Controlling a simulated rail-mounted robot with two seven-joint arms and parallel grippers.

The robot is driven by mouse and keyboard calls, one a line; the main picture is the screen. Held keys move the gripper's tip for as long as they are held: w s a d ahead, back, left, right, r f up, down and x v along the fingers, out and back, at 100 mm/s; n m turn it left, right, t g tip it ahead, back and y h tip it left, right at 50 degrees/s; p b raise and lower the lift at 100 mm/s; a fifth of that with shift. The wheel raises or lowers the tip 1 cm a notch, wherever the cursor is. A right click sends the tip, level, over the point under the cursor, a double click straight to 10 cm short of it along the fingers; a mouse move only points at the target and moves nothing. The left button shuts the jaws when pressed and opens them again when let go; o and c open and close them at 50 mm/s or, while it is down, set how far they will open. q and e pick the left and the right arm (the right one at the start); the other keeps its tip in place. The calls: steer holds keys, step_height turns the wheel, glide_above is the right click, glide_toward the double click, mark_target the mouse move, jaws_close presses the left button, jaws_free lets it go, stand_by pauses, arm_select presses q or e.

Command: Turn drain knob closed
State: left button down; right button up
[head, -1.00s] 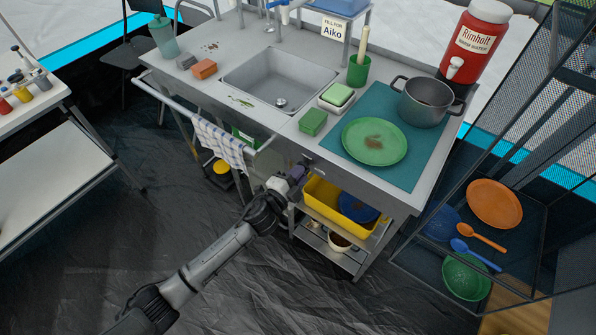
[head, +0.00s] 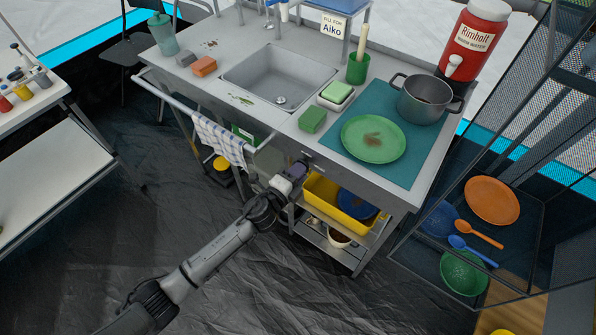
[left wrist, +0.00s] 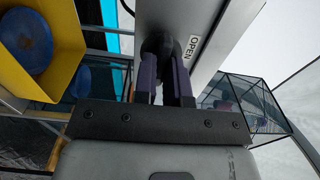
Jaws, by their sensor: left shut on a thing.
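The drain knob (left wrist: 158,45) is a dark round knob on the front face of the counter, next to a white label reading OPEN (left wrist: 193,46) in the left wrist view. My left gripper (left wrist: 165,75) has its two purple fingers shut on the knob. In the head view my left gripper (head: 299,168) is at the counter's front edge, below and right of the sink (head: 285,72), and hides most of the knob. The sink is empty, with its drain (head: 281,100) showing at the bottom. My right gripper is not in view.
A yellow bin (head: 318,190) with a blue plate sits on the shelf just right of my gripper. A checked towel (head: 219,138) hangs from the rail to the left. A green plate (head: 373,138) and a pot (head: 425,98) stand on the counter. A mesh rack (head: 480,150) is at right.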

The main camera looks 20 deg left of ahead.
arm_select(q)
steer(key=c, duration=1.2)
jaws_free()
steer(key=v, duration=1.4)
steer(key=shift+w, duration=0.1)
